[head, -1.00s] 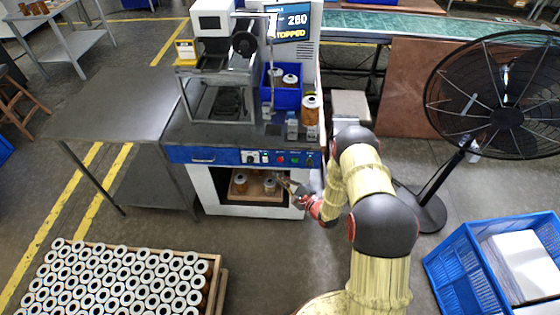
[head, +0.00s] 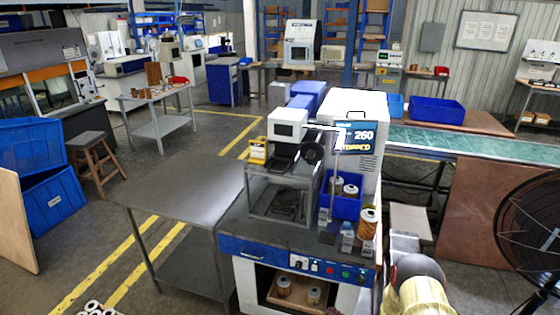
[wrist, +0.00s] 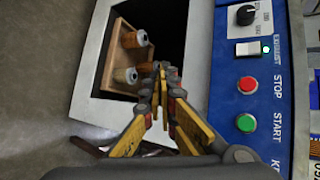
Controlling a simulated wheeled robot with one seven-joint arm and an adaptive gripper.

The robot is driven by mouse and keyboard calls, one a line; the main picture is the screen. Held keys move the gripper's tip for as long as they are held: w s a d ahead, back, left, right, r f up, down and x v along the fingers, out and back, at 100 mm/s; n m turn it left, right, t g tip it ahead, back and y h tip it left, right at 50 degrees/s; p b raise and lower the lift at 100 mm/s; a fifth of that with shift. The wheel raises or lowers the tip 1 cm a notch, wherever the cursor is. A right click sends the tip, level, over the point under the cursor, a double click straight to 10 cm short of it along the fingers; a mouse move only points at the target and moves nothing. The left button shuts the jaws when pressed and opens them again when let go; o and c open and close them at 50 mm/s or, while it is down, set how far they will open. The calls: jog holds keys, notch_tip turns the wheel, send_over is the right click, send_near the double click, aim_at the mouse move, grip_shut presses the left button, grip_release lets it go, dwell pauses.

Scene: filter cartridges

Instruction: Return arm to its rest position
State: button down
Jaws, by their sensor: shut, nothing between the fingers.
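My gripper (wrist: 160,72) is shut and empty in the wrist view, its yellow and grey fingers meeting in front of the machine's lower opening. In the head view only a pale yellow arm link of mine shows at the lower right; the gripper is out of that picture. Filter cartridges (wrist: 126,75) stand in a wooden tray (wrist: 113,50) inside the opening, beyond the fingertips. The tray also shows in the head view (head: 298,298). The machine's blue control panel (head: 300,262) is above the opening; its red and green buttons show in the wrist view (wrist: 246,122).
A blue bin (head: 343,205) with cartridges and a single cartridge (head: 369,222) stand on the machine's top. A steel table (head: 185,200) adjoins it at the left. A black fan (head: 530,225) stands at the right. Floor with yellow lines is open at the lower left.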

jog(key=s+d+f+n+g+h, duration=0.3)
jog(key=s+d+n+g, duration=0.2)
jog(key=s+d, duration=0.15)
jog(key=s+d+r+n+g+h, duration=0.1)
jog(key=s+d+r+n+g, duration=0.2)
jog(key=r, duration=0.4)
jog(key=s+r+n+g+h, duration=0.1)
jog(key=s+r+n+h, duration=0.1)
jog(key=s+r, duration=0.35)
jog(key=s+a+r+n+t, duration=0.1)
jog(key=s+a+r, duration=0.2)
jog(key=r, duration=1.1)
jog(key=s+a+r+n+t, duration=0.1)
jog(key=s+a+r, duration=0.3)
jog(key=s+r, duration=0.6)
jog(key=s+a+r+n+t+y, duration=0.1)
jog(key=s+a+r+n, duration=0.2)
jog(key=r, duration=1.5)
jog(key=s+a, duration=0.1)
jog(key=s, duration=0.3)
jog(key=shift+s+r, duration=0.2)
jog(key=shift+r, duration=0.2)
jog(key=c, duration=2.6)
grip_release()
jog(key=shift+a, duration=0.1)
